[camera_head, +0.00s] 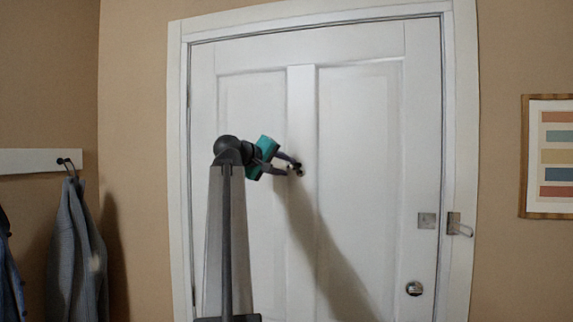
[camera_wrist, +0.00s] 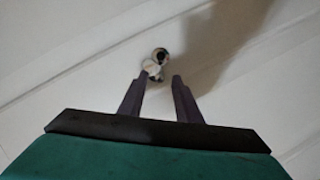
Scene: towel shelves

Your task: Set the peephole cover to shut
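The peephole (camera_head: 300,172) is a small dark and metallic fitting on the middle upright of the white door (camera_head: 360,130). In the wrist view it shows as a round metal ring with a pale cover piece (camera_wrist: 152,68) at its lower left, so part of the ring's opening looks uncovered. My gripper (camera_head: 296,168) is right at the peephole in the head view. In the wrist view its two dark fingers (camera_wrist: 158,80) are apart, with the cover near the left fingertip. Whether a fingertip touches the cover is unclear.
A latch (camera_head: 458,226) and plate (camera_head: 427,220) sit at the door's right edge, above a round lock (camera_head: 414,288). Coats (camera_head: 75,250) hang from a rail (camera_head: 30,161) at left. A framed picture (camera_head: 550,155) hangs at right.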

